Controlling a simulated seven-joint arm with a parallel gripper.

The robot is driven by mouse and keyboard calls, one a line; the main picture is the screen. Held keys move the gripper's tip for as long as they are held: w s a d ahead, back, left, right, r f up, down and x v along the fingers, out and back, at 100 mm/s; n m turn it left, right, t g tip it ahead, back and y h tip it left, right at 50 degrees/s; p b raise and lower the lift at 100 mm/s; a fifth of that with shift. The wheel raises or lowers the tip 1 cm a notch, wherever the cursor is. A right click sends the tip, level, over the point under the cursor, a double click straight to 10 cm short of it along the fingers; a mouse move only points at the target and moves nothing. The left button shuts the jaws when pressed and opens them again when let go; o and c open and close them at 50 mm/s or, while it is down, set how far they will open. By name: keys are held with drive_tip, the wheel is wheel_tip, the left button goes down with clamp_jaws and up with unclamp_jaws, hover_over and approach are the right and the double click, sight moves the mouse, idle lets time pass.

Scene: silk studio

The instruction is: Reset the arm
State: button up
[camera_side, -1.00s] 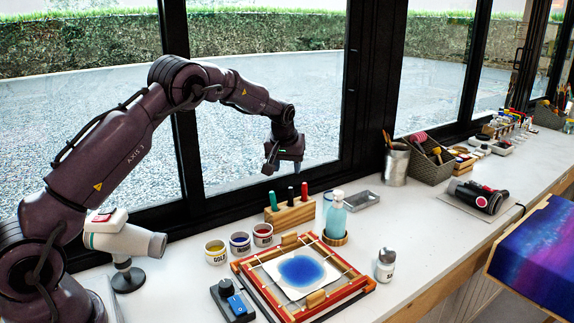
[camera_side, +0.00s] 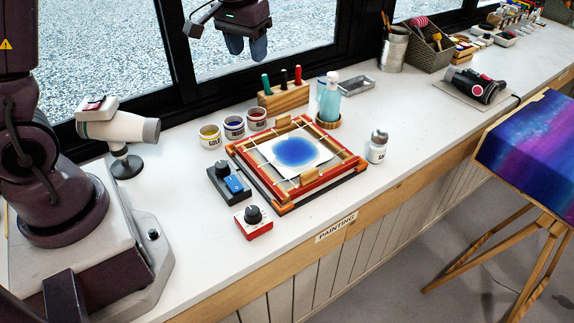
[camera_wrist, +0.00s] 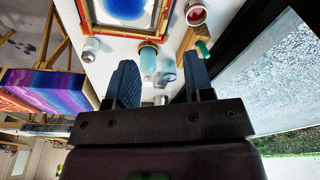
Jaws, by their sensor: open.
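My gripper (camera_side: 245,48) hangs in the air at the top of the side view, above and behind the wooden block with pens, close to the window. In the wrist view its two dark fingers (camera_wrist: 160,85) stand apart with nothing held between them. It is open and empty. The rest of the arm above it is cut off by the top of the side view.
A red and wooden frame (camera_side: 345,172) holds white cloth with a blue patch. Around it are paint jars (camera_side: 210,136), a pen block (camera_side: 284,97), a soap bottle (camera_side: 330,100), a salt shaker (camera_side: 377,147), control boxes (camera_side: 229,184) and a hair dryer (camera_side: 120,130).

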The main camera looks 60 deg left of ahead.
drive_tip(key=s+d+r+m+t, duration=0.2)
drive_tip(key=s+d+r, duration=0.2)
drive_tip(key=s, duration=0.5)
drive_tip(key=s+d+r+m+t, duration=0.2)
drive_tip(key=s+d+r, duration=0.2)
drive_tip(key=s+d, duration=0.3)
drive_tip(key=shift+s+d+r+m+h, duration=0.15)
drive_tip(key=shift+s+r+m+h, duration=0.2)
drive_tip(key=shift+s, duration=1.1)
